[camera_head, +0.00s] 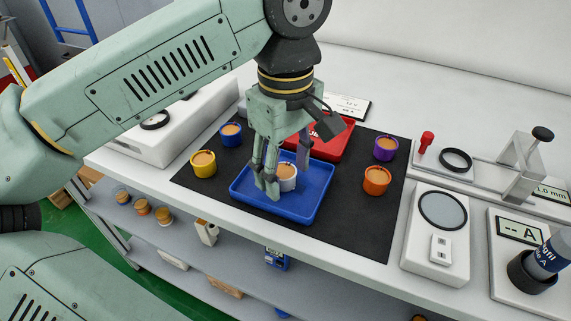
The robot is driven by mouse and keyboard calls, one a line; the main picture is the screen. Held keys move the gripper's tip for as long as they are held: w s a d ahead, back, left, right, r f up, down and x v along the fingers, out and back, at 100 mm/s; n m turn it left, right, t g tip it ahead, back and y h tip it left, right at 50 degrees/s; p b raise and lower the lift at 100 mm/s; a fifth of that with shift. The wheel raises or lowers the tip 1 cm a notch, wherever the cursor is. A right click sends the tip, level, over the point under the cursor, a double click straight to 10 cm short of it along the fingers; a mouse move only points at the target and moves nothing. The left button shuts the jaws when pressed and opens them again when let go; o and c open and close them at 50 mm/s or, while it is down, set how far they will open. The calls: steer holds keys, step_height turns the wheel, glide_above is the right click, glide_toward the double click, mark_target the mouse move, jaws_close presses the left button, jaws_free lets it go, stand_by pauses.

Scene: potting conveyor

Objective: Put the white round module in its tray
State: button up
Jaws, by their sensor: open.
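The white round module (289,181) has a tan top and appears upright inside the blue tray (312,208), near its middle. My gripper (277,178) points down over the blue tray with its fingers open. The fingers are at the module, one of them in front of its left side and hiding part of it. Whether the fingers touch the module cannot be told. A red tray (331,150) lies behind the blue one, partly hidden by my gripper.
On the black mat (345,236) stand yellow (204,168), blue (230,139), orange (376,184) and purple (385,151) modules. White devices (437,260) stand at right, with a clamp fixture (519,175) behind. The mat's front right is clear.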

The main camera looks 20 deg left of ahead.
mark_target(285, 176)
step_height(285, 176, up, 12)
steer(key=p, duration=0.9)
steer(key=shift+r, duration=0.2)
steer(key=shift+s+f, duration=0.1)
